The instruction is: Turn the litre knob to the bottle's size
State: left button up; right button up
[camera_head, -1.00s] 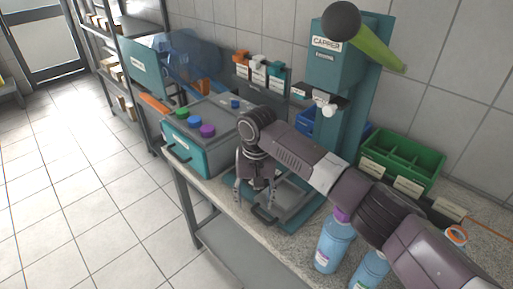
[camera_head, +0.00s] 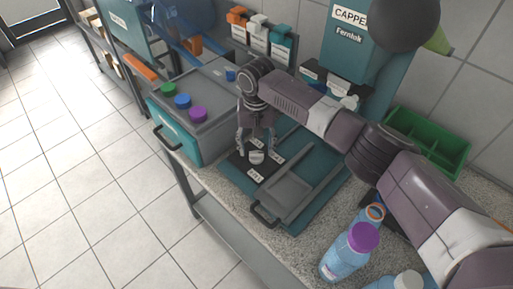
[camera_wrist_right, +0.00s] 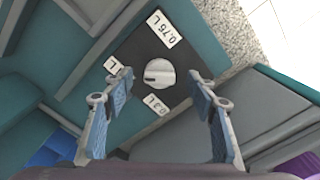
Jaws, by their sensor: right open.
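The litre knob (camera_head: 257,157) is a round light-grey dial on a black plate (camera_head: 238,163) at the front of the teal capper base. In the right wrist view the knob (camera_wrist_right: 159,73) has a dark mark on its left side, and labels reading 0.75 L (camera_wrist_right: 161,29), 1 L (camera_wrist_right: 118,67) and seemingly 0.3 L (camera_wrist_right: 156,104) surround it. My right gripper (camera_head: 256,143) points down above the knob, open, with its fingers on either side and apart from it. A blue bottle with a purple cap (camera_head: 345,258) stands at the lower right. My left gripper is out of view.
A grey-topped teal box (camera_head: 184,133) with coloured caps stands left of the knob. A grey sliding tray (camera_head: 287,192) with a black handle lies beside it. The capper column (camera_head: 350,45) and a green bin (camera_head: 430,140) are behind. Other bottles stand by my right arm.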

aim_at(256, 152)
jog(key=f, duration=0.1)
jog(key=w+f, duration=0.1)
jog(key=f, duration=0.1)
jog(key=shift+w+f, duration=0.1)
jog(key=shift+s, duration=0.25)
jog(key=shift+w, duration=0.15)
jog(key=c, duration=1.2)
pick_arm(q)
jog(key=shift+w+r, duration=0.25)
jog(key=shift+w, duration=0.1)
pick_arm(e)
jog(key=shift+o, duration=0.2)
